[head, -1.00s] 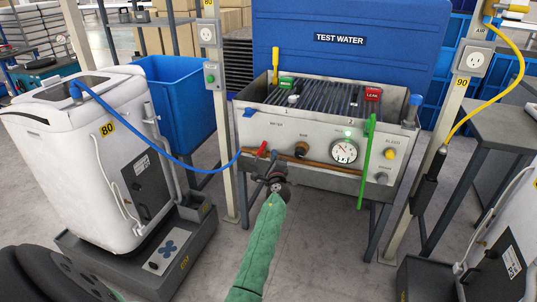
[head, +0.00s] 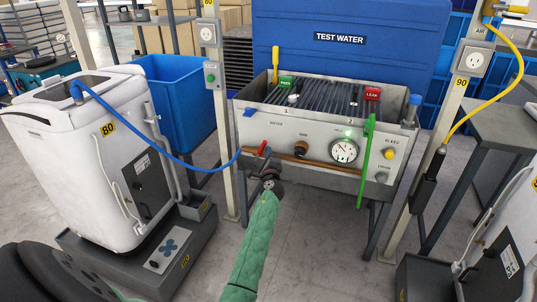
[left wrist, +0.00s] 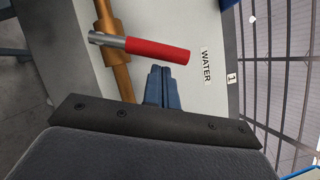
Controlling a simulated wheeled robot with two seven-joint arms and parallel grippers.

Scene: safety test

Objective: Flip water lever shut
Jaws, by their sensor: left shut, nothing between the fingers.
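The red water lever (head: 263,148) sits on the copper pipe (head: 318,163) at the left of the test tank's front panel. In the left wrist view the red lever (left wrist: 157,50) stands roughly crosswise to the pipe (left wrist: 113,45), its free end pointing toward the WATER label (left wrist: 206,65). My left gripper (head: 265,165) is just below the lever in the head view. In the left wrist view the left gripper's blue fingertips (left wrist: 161,70) are together, empty, and close beside the handle. Contact cannot be told. My right gripper is not in view.
The panel carries a gauge (head: 344,151), a brown knob (head: 301,149) and a yellow bleed knob (head: 389,154). A green strip (head: 366,155) hangs over the front. A blue hose (head: 185,158) runs from the white machine (head: 75,150). Posts stand on both sides of the tank.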

